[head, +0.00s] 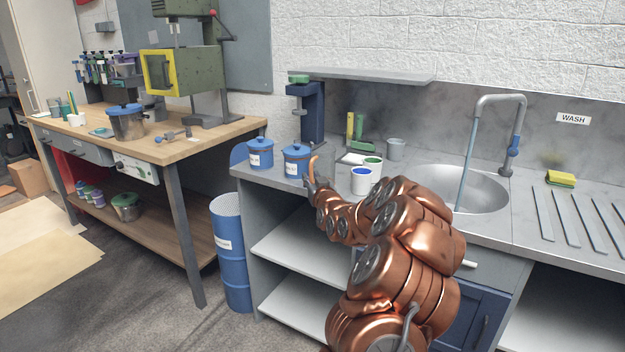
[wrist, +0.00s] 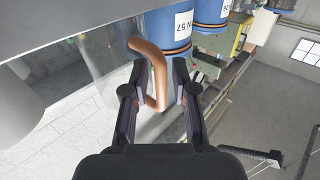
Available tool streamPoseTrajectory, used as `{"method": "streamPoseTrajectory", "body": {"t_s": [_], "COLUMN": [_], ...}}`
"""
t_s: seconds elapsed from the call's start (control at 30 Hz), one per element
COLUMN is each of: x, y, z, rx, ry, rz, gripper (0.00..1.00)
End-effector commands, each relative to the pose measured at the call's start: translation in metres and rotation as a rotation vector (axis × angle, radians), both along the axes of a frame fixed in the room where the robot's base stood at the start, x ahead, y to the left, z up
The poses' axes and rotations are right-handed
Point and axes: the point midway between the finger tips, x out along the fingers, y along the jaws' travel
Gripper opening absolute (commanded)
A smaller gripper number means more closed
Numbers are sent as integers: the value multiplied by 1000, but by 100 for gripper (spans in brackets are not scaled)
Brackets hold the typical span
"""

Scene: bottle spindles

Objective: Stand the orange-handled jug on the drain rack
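The jug's orange handle (wrist: 160,78) rises between my gripper's fingers in the wrist view. Its pale, shiny body (wrist: 103,52) is to the left and partly hidden. In the head view the orange handle (head: 312,166) shows just beyond my gripper (head: 316,181), on the counter's left part. The rest of the jug is hidden there. My gripper (wrist: 158,65) is open, with one finger on each side of the handle and gaps visible.
Blue canisters (head: 259,152) and (head: 296,160) stand beside the jug. The sink (head: 468,190) and tall faucet (head: 516,125) lie between the jug and the rack. A sponge (head: 560,178) lies behind the rack.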

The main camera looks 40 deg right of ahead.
Motion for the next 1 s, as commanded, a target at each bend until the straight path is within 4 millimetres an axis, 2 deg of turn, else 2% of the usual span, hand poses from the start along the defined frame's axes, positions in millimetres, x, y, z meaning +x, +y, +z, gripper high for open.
{"method": "streamPoseTrajectory", "body": {"t_s": [0.47,1.0], "x": [-1,-60], "y": [0,29], "z": [4,1], "rx": [1,-1], "ry": [0,0], "rz": [0,-2], "gripper": [36,36]}}
